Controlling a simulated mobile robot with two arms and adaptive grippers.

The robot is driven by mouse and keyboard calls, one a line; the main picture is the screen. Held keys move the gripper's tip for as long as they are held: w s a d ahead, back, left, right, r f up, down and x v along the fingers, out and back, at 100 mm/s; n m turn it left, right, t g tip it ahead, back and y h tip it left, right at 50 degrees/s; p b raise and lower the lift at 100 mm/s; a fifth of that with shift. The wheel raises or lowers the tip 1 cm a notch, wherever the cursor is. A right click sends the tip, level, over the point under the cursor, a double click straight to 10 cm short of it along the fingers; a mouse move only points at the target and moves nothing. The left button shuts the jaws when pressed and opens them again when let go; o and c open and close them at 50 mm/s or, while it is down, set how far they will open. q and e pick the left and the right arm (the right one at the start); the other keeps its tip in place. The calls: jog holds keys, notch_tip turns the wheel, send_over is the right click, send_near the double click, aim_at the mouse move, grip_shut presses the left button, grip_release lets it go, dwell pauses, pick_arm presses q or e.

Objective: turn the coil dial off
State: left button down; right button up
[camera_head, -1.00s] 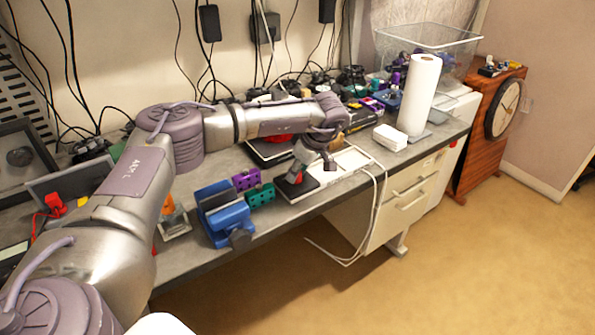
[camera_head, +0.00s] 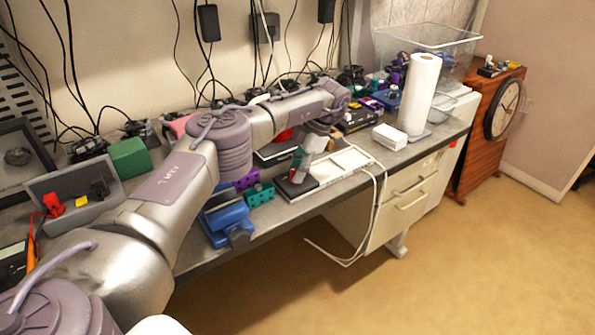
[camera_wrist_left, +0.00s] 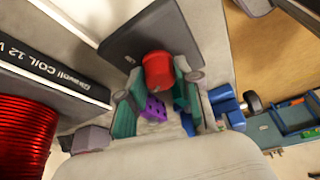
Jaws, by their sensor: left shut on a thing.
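The coil dial is a red knob (camera_wrist_left: 158,70) on a dark panel (camera_wrist_left: 130,40) in the left wrist view. My left gripper (camera_wrist_left: 160,92) has its teal fingers on both sides of the knob and is shut on it. In the head view my left gripper (camera_head: 298,164) points down at the small black control box (camera_head: 299,190) near the bench's front edge. The gripper hides the knob there. The dial's marks cannot be read. My right gripper is not in view.
A red wire coil (camera_wrist_left: 25,135) and a black strip lettered COIL 12 V (camera_wrist_left: 50,68) are close by in the wrist view. A blue vise (camera_head: 226,217) and a green block (camera_head: 260,194) are left of the control box. White cables hang over the bench front.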

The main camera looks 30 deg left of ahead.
pick_arm(q)
jog(key=shift+n+h+b, duration=0.5)
jog(key=shift+n+b, duration=0.15)
jog(key=shift+n, duration=0.95)
jog(key=shift+a+r, duration=0.1)
jog(key=c, duration=0.8)
grip_release()
notch_tip(320, 180, up, 10)
jog(key=shift+g, duration=0.3)
